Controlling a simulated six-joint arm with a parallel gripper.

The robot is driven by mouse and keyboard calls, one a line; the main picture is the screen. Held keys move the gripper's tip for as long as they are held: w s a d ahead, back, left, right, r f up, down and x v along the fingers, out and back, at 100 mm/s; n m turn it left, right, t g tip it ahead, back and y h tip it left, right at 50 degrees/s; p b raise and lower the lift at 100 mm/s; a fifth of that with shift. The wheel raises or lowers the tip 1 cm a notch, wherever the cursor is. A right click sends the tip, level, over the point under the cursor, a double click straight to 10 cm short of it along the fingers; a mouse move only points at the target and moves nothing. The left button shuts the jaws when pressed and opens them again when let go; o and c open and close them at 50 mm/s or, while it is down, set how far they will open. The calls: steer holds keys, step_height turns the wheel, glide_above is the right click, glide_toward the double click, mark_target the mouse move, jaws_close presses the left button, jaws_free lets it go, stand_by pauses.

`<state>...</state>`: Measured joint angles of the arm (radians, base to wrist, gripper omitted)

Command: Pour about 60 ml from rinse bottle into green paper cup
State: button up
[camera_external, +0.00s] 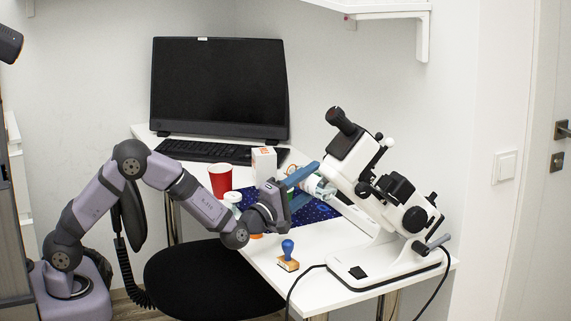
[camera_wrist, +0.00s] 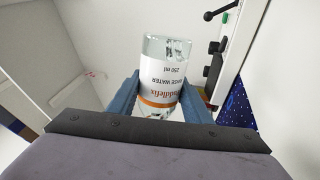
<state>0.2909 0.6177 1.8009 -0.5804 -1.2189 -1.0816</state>
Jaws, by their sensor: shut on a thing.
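My gripper (camera_external: 312,181) is shut on the rinse bottle (camera_external: 316,187), above the table in front of the microscope. In the wrist view, the clear bottle (camera_wrist: 164,72) sits between the two blue fingers of my gripper (camera_wrist: 160,98). Its white label reads "rinse water" and "250 ml", upside down in that picture, with an orange band near the fingers. The bottle looks tilted in the outside view; its mouth and liquid level I cannot make out. I cannot clearly make out a green paper cup; a small greenish patch shows below the bottle.
A white microscope (camera_external: 385,205) stands close on the right. A blue patterned mat (camera_external: 314,212) lies below my gripper. A keyboard and monitor are behind.

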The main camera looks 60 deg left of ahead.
steer(key=shift+m+p, duration=0.3)
steer(key=shift+p, duration=0.25)
steer(key=shift+r+p, duration=0.15)
steer(key=shift+p, duration=0.2)
steer(key=m+p, duration=0.1)
steer(key=p, duration=0.1)
steer(key=r+m+h+p, duration=0.1)
steer(key=shift+d+r+m+p, duration=0.2)
steer(key=shift+d+m+p, duration=0.05)
steer(key=shift+m+p, duration=0.1)
stand_by(1.4)
